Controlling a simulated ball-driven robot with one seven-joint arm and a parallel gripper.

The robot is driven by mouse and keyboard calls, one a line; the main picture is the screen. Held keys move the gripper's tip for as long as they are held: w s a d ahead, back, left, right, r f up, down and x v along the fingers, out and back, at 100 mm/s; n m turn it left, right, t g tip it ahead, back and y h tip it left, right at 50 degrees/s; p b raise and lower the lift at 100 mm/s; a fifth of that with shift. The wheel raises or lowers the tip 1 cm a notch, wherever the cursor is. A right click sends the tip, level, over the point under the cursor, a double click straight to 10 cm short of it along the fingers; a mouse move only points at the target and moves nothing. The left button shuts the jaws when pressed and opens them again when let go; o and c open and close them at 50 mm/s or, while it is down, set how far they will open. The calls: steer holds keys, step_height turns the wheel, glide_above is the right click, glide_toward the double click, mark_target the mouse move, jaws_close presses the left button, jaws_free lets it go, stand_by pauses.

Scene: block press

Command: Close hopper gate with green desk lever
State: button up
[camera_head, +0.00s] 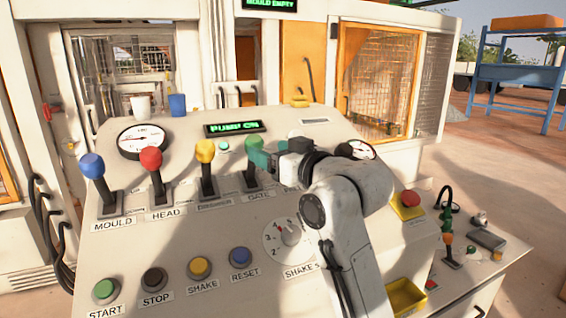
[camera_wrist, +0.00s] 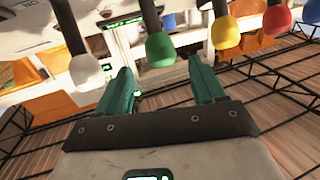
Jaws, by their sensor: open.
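In the wrist view the green knob (camera_wrist: 161,50) shows upside down, beyond and between the two open green fingers of my gripper (camera_wrist: 158,75). I cannot tell whether a finger touches the lever. The hopper gate itself cannot be made out.
Yellow (camera_head: 205,151), red (camera_head: 151,158) and blue (camera_head: 92,165) levers stand in a row to the left. A lit PUMP ON display (camera_head: 234,128) is behind them. Several push buttons and a dial (camera_head: 288,239) are in front. A red stop button (camera_head: 410,199) is at the right.

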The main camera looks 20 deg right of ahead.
steer(key=v, duration=0.3)
steer(key=shift+s, duration=0.15)
steer(key=shift+d+f, duration=0.1)
stand_by(0.5)
